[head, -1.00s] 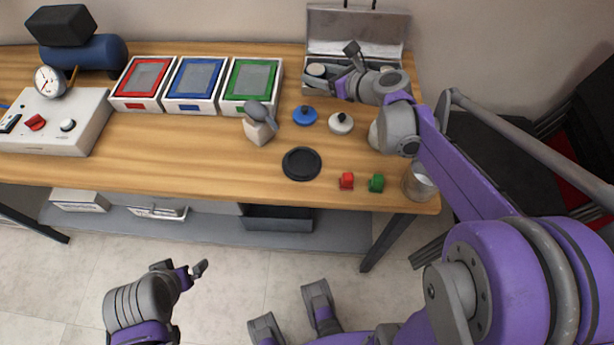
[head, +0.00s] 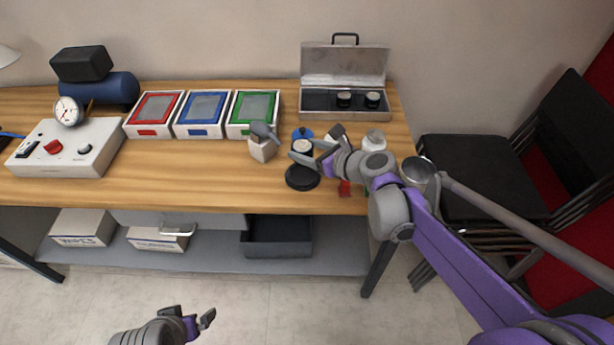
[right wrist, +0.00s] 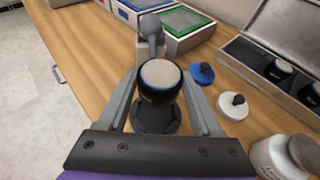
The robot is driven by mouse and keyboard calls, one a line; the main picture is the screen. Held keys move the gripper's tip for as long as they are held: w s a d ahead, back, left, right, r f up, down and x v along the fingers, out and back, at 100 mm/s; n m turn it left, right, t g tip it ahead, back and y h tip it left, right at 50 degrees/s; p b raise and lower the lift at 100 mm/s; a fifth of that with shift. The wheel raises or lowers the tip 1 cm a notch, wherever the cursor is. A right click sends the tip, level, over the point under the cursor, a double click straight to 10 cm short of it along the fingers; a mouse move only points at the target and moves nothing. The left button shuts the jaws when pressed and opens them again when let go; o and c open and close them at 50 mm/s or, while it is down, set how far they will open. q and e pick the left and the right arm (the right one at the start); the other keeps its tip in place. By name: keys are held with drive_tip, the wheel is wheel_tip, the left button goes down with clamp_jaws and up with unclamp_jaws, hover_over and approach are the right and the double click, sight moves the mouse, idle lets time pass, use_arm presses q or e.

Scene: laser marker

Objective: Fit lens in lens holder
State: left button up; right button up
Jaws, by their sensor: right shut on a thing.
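My right gripper (head: 300,155) is shut on a lens (right wrist: 160,82), a short black cylinder with a pale top. It holds the lens upright; the lens also shows in the head view (head: 302,147). A flat round black piece (head: 302,179), which looks like the lens holder, lies on the table. In the right wrist view the holder (right wrist: 155,118) shows below and behind the lens, partly hidden by it. The lens appears above the holder, but the gap cannot be judged. My left gripper (head: 199,322) hangs low in front of the table, away from these things; its jaw opening is unclear.
An open metal case (head: 345,75) holds two more lenses. A blue knobbed disc (head: 302,133), a white knobbed disc (right wrist: 234,106) and a beige block with a grey top (head: 262,148) stand close by. A white jar (head: 374,141) and a metal cup (head: 418,170) are at the right.

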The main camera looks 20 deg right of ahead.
sight(307, 179)
wheel_tip(307, 179, down, 3)
drive_tip(key=shift+w, duration=0.1)
drive_tip(key=shift+f+b, duration=0.55)
drive_tip(key=shift+f, duration=1.75)
drive_tip(key=shift+f, duration=0.15)
drive_tip(key=o, duration=1.5)
